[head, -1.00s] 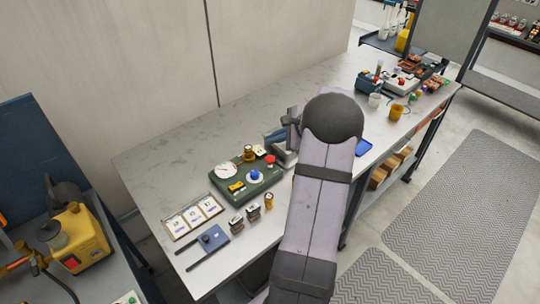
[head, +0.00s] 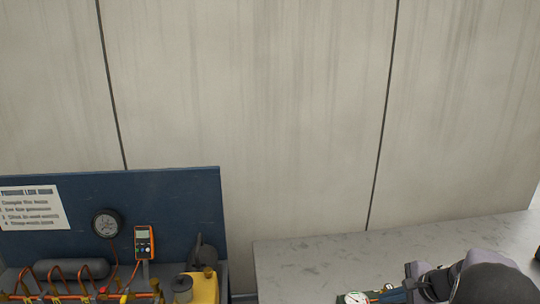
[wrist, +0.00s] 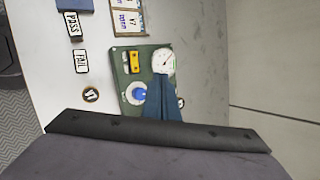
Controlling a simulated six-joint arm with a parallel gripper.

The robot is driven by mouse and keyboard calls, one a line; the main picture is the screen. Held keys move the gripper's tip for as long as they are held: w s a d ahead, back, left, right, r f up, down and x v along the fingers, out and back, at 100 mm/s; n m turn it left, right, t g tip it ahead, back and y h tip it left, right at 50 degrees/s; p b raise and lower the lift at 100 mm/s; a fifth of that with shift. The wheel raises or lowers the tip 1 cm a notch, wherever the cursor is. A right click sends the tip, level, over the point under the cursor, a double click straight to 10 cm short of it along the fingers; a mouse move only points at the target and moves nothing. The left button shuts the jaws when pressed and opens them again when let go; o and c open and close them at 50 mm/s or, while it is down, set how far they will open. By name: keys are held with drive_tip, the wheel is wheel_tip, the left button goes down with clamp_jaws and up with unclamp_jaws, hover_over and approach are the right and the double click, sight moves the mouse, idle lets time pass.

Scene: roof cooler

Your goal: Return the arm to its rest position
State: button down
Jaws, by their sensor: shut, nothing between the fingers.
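My arm shows at the lower right corner of the head view, cut off by the bottom edge. My gripper (wrist: 163,82) is shut and empty in the wrist view, its blue-grey fingers tapering together above the green panel (wrist: 118,65). The fingers hide part of the panel; I cannot tell the height between them. The panel carries a round white gauge (wrist: 163,62), a yellow block (wrist: 134,63) and a blue knob (wrist: 139,96). In the head view only a corner of the panel and its gauge (head: 356,298) show beside my arm.
The grey bench (head: 310,262) stands against a pale wall. PASS (wrist: 72,24) and FAIL (wrist: 81,61) labelled blocks and a small brass piece (wrist: 91,95) lie near the panel. A blue backboard (head: 170,200) with a gauge, orange meter (head: 144,242) and yellow pump (head: 204,288) is at left.

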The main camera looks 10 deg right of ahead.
drive_tip(key=s+a+n+g, duration=0.35)
drive_tip(key=a+n, duration=0.25)
drive_tip(key=a, duration=0.6)
drive_tip(key=s+a+f+n+g+h, duration=0.1)
drive_tip(key=s+a+n, duration=0.5)
drive_tip(key=s, duration=0.3)
drive_tip(key=s+a+f+n+g+h, duration=0.1)
drive_tip(key=s+a+n+g+h, duration=0.1)
drive_tip(key=s+a+n, duration=0.4)
drive_tip(key=s+n, duration=0.2)
drive_tip(key=s, duration=0.1)
drive_tip(key=shift+s+f, duration=0.15)
